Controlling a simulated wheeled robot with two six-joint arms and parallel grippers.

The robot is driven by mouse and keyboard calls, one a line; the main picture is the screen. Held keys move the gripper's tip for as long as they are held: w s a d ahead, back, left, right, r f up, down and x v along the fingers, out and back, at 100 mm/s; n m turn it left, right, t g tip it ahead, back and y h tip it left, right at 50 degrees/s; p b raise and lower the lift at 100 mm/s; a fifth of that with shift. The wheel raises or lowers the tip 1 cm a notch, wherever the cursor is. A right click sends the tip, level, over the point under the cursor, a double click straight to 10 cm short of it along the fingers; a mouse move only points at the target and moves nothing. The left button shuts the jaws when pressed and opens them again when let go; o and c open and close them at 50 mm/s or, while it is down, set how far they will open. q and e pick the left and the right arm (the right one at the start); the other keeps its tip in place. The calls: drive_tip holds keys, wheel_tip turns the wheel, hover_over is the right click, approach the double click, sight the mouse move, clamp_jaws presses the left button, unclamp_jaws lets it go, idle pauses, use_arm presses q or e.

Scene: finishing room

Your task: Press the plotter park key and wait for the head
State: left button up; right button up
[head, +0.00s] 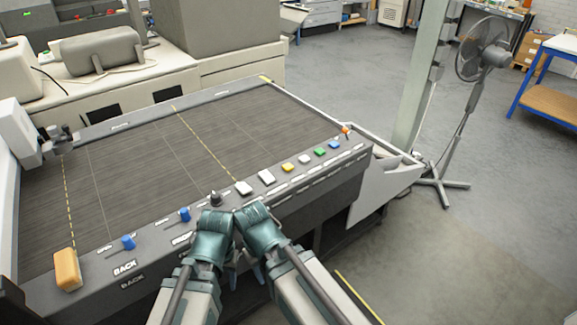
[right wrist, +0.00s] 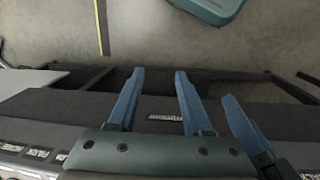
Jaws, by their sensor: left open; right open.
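The plotter (head: 150,155) is a wide dark bed with a row of controls along its front edge. The plotter head (head: 58,140) is at the far left. My left gripper (head: 232,278) is open at the front edge, below the keys. My right gripper (right wrist: 160,72) is open and empty beside it, pointing down.
An orange-tan block (head: 67,270) sits at the bed's front left corner. Blue knobs (head: 127,242) and a black knob (head: 215,199) stand up along the edge. A pillar (head: 418,90) and a fan (head: 485,50) stand right. The floor at lower right is clear.

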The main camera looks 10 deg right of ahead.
clamp_jaws()
idle(1.5)
